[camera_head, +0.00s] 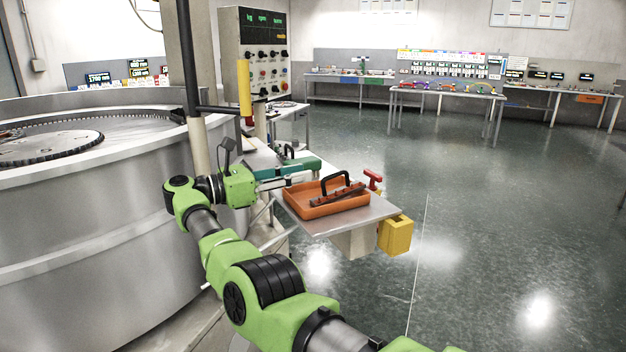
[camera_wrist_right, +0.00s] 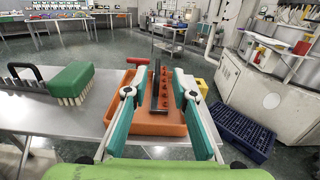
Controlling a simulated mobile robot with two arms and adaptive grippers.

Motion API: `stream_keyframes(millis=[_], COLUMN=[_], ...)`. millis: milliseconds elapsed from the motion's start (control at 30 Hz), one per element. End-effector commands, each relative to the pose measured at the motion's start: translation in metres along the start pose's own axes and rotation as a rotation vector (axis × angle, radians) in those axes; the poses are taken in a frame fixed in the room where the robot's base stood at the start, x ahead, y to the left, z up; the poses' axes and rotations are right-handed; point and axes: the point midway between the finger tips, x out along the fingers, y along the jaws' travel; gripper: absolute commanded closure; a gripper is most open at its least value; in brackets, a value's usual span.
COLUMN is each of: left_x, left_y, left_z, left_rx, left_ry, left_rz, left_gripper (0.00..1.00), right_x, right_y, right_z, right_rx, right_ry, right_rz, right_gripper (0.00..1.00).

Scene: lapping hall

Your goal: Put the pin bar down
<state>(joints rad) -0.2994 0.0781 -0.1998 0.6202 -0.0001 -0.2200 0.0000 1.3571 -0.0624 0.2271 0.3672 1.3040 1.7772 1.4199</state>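The pin bar (camera_head: 338,195), a dark reddish bar with a black handle, lies in the orange tray (camera_head: 300,205) on the metal side table. In the right wrist view the pin bar (camera_wrist_right: 164,92) shows end-on, with a row of small red-brown pins, inside the tray (camera_wrist_right: 150,129). My right gripper (camera_head: 316,174) is over the tray's left side, close to the handle. In the right wrist view its teal fingers (camera_wrist_right: 156,76) are apart, one on each side of the bar, with visible gaps. My left gripper is not in view.
A green brush (camera_wrist_right: 72,82) lies on the table (camera_head: 372,216) left of the tray. A large round machine (camera_head: 90,240) stands left. A blue crate (camera_wrist_right: 243,131) is on the floor.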

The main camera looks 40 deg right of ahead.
Motion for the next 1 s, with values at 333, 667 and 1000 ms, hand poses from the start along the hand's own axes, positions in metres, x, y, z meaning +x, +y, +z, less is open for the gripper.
stream_keyframes(millis=[333, 667, 1000], left_x=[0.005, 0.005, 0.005], left_y=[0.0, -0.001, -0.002], left_z=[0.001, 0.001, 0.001], left_rx=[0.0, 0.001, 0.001], left_ry=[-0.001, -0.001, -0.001], left_rz=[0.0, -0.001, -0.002], left_gripper=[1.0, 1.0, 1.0], right_x=[-0.012, 0.007, 0.011], right_y=[0.0, 0.008, -0.03], right_z=[0.001, 0.02, 0.107], right_rx=[0.001, 0.017, -0.024], right_ry=[-0.001, -0.115, -0.546], right_rz=[0.001, 0.057, 0.14], right_gripper=[0.76, 0.76, 0.76])
